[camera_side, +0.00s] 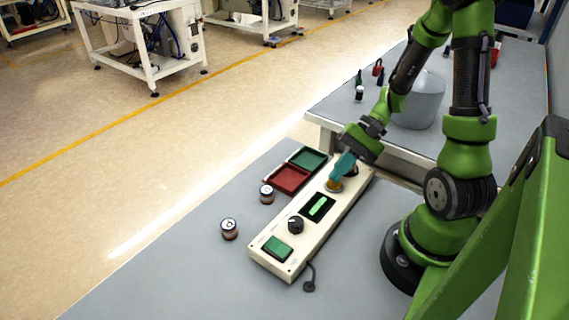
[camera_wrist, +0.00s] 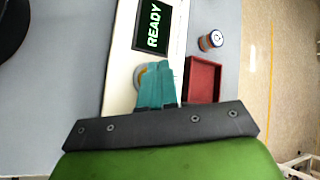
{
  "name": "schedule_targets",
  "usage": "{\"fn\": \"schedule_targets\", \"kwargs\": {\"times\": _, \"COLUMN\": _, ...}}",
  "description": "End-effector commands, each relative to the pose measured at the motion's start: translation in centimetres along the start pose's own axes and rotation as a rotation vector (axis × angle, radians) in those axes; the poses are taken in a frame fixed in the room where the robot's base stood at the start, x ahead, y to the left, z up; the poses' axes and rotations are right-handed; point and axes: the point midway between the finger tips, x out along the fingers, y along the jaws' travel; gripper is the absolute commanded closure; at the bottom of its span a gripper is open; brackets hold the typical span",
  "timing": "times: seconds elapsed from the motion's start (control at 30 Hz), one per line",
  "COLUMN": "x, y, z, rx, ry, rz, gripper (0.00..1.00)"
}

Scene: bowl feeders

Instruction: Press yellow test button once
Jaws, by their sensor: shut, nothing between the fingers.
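The yellow test button (camera_side: 334,187) sits on the cream control panel (camera_side: 285,262), past the display. My gripper (camera_side: 339,176), with teal fingers, is shut and empty and is right over the button. In the wrist view the fingers (camera_wrist: 157,72) cover most of the button, and only part of its round edge (camera_wrist: 139,77) shows at their left. I cannot tell whether the fingertips touch it. The display (camera_side: 317,207) is lit green and reads READY in the wrist view (camera_wrist: 153,27).
The panel also carries a black knob (camera_side: 296,225) and a green switch (camera_side: 277,248). A red tray (camera_side: 289,179) and a green tray (camera_side: 308,159) lie beside it. Two small cylinders (camera_side: 266,194) (camera_side: 229,229) stand at the left. The table's front left is clear.

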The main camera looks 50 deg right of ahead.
Motion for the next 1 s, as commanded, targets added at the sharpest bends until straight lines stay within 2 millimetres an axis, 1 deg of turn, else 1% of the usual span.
{"fn": "schedule_targets", "kwargs": {"times": 1.0, "x": 0.69, "y": 0.5, "z": -0.51, "rx": 0.0, "ry": 0.0, "rz": 0.0, "gripper": 1.0}}
